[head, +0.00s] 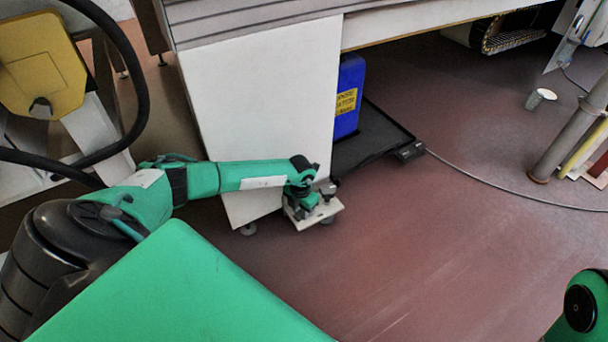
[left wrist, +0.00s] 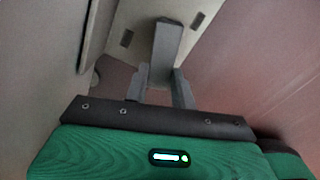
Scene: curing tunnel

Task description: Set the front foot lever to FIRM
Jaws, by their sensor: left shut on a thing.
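The front foot lever is a dark grey bar (left wrist: 166,45) in the left wrist view, standing out from a pale plate with dark slots (left wrist: 193,21). My left gripper (left wrist: 160,84) has its two fingers on either side of the bar and is shut on it. In the head view my left gripper (head: 317,197) is low at the near corner of the white cabinet, over the pale foot plate (head: 322,214). The gripper largely hides the lever there. I cannot read any FIRM mark. My right gripper is out of view.
The white cabinet (head: 262,105) stands on small feet (head: 248,230) just behind my left gripper. A blue canister (head: 348,98) stands on a black tray (head: 385,125). A cable (head: 490,187) crosses the floor. A white cup (head: 540,97) lies farther right. The floor at centre right is clear.

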